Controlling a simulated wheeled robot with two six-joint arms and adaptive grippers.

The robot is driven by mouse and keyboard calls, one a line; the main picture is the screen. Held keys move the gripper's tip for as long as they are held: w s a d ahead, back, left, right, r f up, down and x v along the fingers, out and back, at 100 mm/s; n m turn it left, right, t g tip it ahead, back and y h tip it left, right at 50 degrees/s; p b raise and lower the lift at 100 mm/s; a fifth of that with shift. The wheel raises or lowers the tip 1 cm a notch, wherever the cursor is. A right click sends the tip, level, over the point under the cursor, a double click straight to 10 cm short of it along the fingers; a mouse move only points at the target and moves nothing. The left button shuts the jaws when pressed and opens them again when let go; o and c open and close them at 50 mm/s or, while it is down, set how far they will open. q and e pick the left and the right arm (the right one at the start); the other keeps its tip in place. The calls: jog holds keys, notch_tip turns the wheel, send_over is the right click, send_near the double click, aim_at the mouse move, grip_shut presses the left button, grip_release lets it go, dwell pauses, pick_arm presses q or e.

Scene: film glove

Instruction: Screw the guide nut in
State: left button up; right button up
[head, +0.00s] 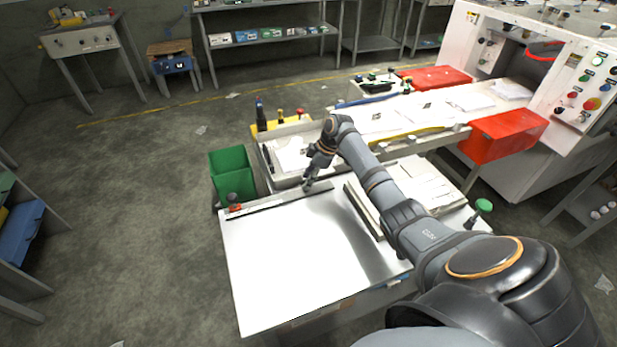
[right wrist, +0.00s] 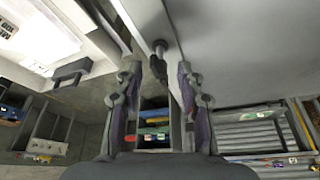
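My right gripper (head: 310,184) reaches down to the back edge of the white table, at the long grey rail (head: 265,203). In the right wrist view its two fingers (right wrist: 158,75) stand apart, so it is open. A small dark knob on a short stem (right wrist: 159,46), which looks like the guide nut, shows between the fingertips by the rail. Gaps show on both sides of it. In the head view the gripper hides this knob. Whether its thread is engaged cannot be seen. My left gripper is not in view.
The white tabletop (head: 290,265) is bare in front. A red part (head: 235,208) sits at the rail's left end. A tray with papers (head: 288,155) lies behind the rail, and a green knob (head: 484,205) stands at right.

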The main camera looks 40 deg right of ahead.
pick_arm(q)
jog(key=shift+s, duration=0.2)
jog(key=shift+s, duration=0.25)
pick_arm(e)
grip_shut()
